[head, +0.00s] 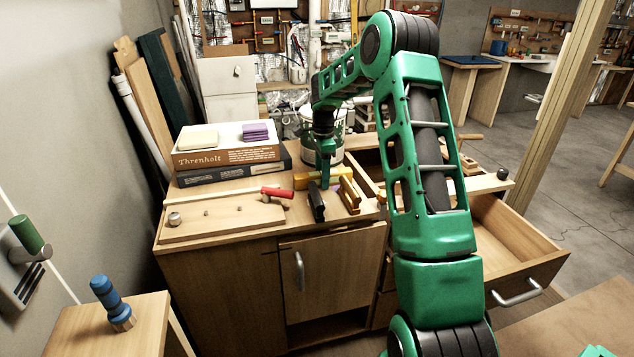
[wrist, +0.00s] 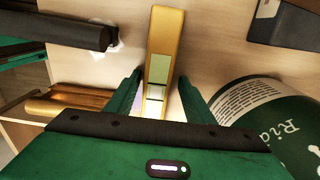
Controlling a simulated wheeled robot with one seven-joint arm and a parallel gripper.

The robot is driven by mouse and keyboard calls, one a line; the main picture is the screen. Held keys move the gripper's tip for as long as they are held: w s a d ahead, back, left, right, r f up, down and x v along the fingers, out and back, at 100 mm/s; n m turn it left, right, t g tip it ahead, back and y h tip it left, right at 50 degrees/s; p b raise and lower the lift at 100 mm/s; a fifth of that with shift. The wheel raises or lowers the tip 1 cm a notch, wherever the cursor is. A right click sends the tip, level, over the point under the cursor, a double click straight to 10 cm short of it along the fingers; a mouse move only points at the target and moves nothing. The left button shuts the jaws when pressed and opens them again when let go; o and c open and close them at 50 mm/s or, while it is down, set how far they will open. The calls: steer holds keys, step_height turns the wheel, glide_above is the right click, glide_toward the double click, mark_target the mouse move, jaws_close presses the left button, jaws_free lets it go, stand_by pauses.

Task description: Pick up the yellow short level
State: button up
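The yellow short level (head: 308,180) lies on the top of the wooden cabinet, in front of a green and white can. It also shows in the wrist view (wrist: 163,45), with its pale vial window facing the camera. My gripper (head: 325,178) is over the level, pointing down. In the wrist view my gripper's two green fingers (wrist: 163,98) are apart, one on each side of the level's near end. A narrow gap shows beside the level, so I see no firm grip. My gripper hides part of the level in the head view.
The can (wrist: 262,122) stands close to the right finger in the wrist view. A black-handled tool (head: 316,202) and a brass-and-wood tool (head: 349,196) lie in front of the level. Stacked boxes (head: 228,156) and a red-handled tool (head: 277,192) are to the left. A drawer (head: 512,240) is open.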

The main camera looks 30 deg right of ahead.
jaws_close()
